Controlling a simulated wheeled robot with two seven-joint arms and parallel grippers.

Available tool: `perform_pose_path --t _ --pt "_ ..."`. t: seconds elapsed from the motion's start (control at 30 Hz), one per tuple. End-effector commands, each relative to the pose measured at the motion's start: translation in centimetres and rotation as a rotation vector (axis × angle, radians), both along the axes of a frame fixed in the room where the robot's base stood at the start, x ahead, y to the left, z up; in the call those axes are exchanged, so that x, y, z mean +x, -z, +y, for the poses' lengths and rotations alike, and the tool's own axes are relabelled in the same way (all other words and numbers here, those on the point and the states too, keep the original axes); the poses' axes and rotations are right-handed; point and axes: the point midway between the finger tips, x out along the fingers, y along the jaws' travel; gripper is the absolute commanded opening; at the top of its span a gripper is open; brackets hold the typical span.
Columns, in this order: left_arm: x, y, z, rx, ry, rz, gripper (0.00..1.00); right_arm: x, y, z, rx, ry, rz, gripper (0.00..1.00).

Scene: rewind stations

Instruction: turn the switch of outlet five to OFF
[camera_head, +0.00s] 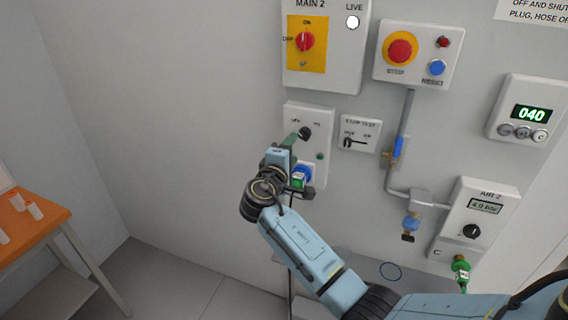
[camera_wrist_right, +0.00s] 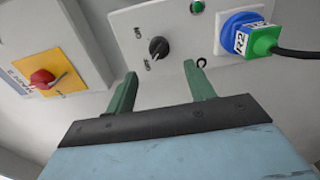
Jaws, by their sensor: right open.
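A white outlet panel (camera_head: 293,113) on the wall carries a black rotary switch (camera_head: 305,133), which also shows in the wrist view (camera_wrist_right: 159,47). A blue socket (camera_wrist_right: 236,22) with a green plug (camera_wrist_right: 262,41) and black cable sits on the same panel. No outlet number five is readable. My right gripper (camera_wrist_right: 160,72) is open and empty, its green fingers apart just short of the switch, which shows between and beyond the tips. My left gripper is not in view.
The MAIN 2 box with its red knob (camera_head: 305,41) is above the panel. A small dial box (camera_head: 360,133) is close at right, then a pipe with a blue valve (camera_head: 399,148). An orange table (camera_head: 35,230) stands at far left. The wall left of the panel is clear.

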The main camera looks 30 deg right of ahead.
Motion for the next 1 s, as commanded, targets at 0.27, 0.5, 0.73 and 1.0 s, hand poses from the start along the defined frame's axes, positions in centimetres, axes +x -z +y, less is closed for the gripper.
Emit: perform_pose_path --t 0.27,0.5,0.73,1.0 --pt "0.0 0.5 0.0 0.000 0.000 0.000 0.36 -3.1 0.1 3.6 0.001 0.000 0.001 0.54" --pt "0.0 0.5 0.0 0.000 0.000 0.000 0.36 -3.8 0.0 4.4 -0.002 0.001 0.001 0.54" --pt "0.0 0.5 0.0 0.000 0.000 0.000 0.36 -3.8 0.0 4.4 -0.002 0.001 0.001 0.54" --pt "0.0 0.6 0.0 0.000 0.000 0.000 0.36 -3.7 0.8 4.4 0.006 -0.009 0.015 0.54"
